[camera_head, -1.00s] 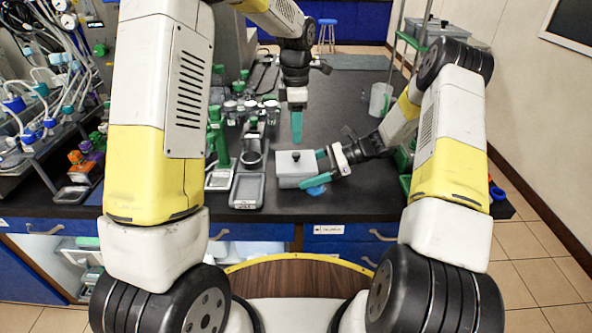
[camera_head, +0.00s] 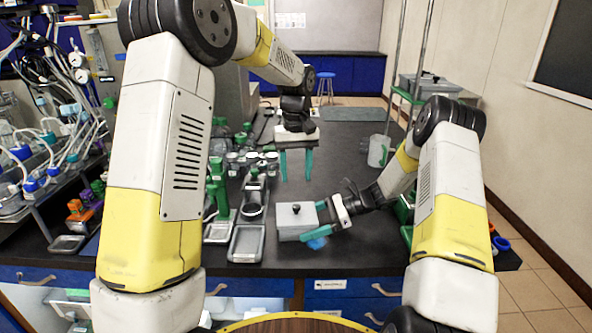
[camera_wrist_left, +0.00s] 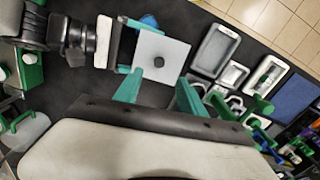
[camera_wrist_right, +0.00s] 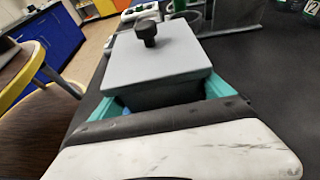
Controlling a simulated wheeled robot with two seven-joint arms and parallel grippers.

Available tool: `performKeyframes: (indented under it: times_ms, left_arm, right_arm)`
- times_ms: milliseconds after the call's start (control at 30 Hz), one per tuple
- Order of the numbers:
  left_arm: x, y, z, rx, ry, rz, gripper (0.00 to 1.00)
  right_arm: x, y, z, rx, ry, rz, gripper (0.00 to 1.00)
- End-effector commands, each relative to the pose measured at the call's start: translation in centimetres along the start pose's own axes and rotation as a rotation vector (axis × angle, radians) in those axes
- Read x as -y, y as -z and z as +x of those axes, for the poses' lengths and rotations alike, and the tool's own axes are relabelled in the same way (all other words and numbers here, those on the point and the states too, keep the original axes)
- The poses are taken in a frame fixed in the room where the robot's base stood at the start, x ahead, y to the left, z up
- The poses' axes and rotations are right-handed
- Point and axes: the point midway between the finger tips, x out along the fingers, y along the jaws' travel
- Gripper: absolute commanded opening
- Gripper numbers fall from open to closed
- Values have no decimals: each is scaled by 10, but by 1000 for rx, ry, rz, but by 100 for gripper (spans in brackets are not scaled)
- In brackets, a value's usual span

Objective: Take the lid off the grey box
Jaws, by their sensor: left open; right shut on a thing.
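The grey box (camera_head: 292,232) stands on the black bench. Its light grey lid (camera_head: 290,214) with a dark knob (camera_head: 296,208) lies on top; the lid and knob also show in the right wrist view (camera_wrist_right: 150,34). My right gripper (camera_head: 316,222) is shut on the box body from the right side, its teal fingers along two opposite walls below the lid. My left gripper (camera_head: 296,166) is open and empty, pointing down above the bench behind the box. In the left wrist view the lid (camera_wrist_left: 162,48) lies beyond the open left fingers (camera_wrist_left: 160,90).
Grey trays (camera_head: 247,243) and a dark holder with round openings sit left of the box. Green-handled items (camera_head: 220,190) and several jars stand farther left and back. A clear beaker (camera_head: 378,151) stands at the right back. The bench behind the box is mostly clear.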

Motion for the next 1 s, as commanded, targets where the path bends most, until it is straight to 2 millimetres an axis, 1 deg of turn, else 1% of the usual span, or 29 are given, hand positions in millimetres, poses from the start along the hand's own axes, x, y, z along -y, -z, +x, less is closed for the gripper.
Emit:
performKeyframes:
  times_ms: [33,100,200,367,467,567,800,1000]
  left_arm:
    - [0,0,-2,0,0,82,48]
    - [0,0,-4,0,0,190,48]
    - [0,-1,-6,-1,-1,303,48]
    - [0,-1,-6,0,0,392,48]
    - [0,-1,2,2,1,404,48]
    - [1,-1,15,3,1,403,48]
    - [1,-1,62,4,1,402,48]
    - [1,-1,94,3,1,400,48]
  right_arm:
    - [0,0,0,1,0,0,18]
    - [0,0,0,1,0,0,18]
    - [0,0,0,1,0,0,18]
    - [0,0,0,1,0,0,18]
    - [0,0,0,1,0,0,18]
    - [0,0,0,1,0,0,18]
    - [0,0,0,1,0,0,18]
    - [0,0,0,1,0,0,18]
